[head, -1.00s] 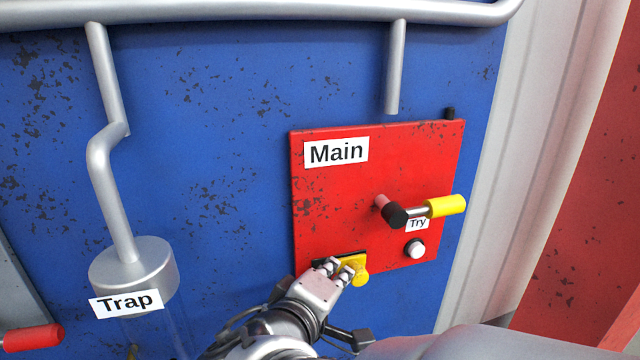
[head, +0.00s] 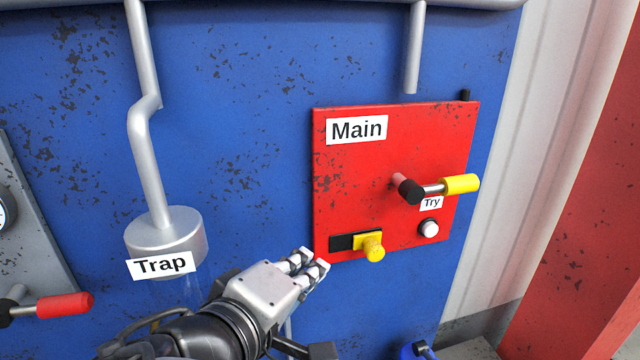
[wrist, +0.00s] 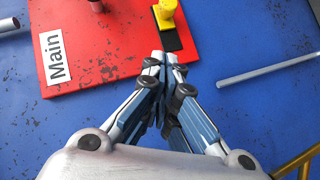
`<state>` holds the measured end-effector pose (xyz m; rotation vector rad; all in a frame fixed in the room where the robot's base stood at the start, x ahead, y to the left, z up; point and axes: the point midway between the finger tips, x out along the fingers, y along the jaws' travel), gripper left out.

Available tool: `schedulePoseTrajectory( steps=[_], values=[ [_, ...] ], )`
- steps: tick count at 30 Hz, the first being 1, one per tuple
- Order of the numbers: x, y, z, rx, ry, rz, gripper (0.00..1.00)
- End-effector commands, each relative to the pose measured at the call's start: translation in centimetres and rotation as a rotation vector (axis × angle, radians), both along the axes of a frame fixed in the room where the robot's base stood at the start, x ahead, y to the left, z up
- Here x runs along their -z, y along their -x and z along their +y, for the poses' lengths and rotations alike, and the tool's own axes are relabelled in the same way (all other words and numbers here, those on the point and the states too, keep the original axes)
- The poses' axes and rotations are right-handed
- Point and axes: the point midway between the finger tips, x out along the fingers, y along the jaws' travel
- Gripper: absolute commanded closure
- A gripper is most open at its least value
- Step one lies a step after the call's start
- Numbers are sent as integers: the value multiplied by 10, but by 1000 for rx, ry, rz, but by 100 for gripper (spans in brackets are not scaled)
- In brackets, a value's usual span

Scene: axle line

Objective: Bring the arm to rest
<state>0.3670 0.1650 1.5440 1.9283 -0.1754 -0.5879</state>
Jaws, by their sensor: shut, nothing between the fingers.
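My gripper (head: 315,262) is shut and empty in the head view. It is just left of and below the lower left corner of the red Main panel (head: 345,190), in front of the blue wall. In the wrist view my gripper (wrist: 166,62) also shows shut, its fingertips near the edge of the red panel (wrist: 105,60). The yellow knob (head: 374,250) on the panel's black slot sits at the slot's right end, apart from the fingers. It also shows in the wrist view (wrist: 168,8).
The panel carries a yellow-handled lever (head: 460,184) and a white Try button (head: 429,229). A grey Trap cylinder (head: 165,235) with a pipe stands left of my arm. A red-handled lever (head: 65,306) is at the far left. Bare blue wall (head: 250,150) lies between.

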Motion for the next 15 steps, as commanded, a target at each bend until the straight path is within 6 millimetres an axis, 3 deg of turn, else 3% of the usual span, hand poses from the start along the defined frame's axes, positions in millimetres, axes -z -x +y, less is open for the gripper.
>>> schedulePoseTrajectory(
  steps=[11, 15],
  values=[
    [0, 2, -1, 3, 0, 1, 100],
    [22, 2, -26, 58, -15, 57, 100]
  ],
)
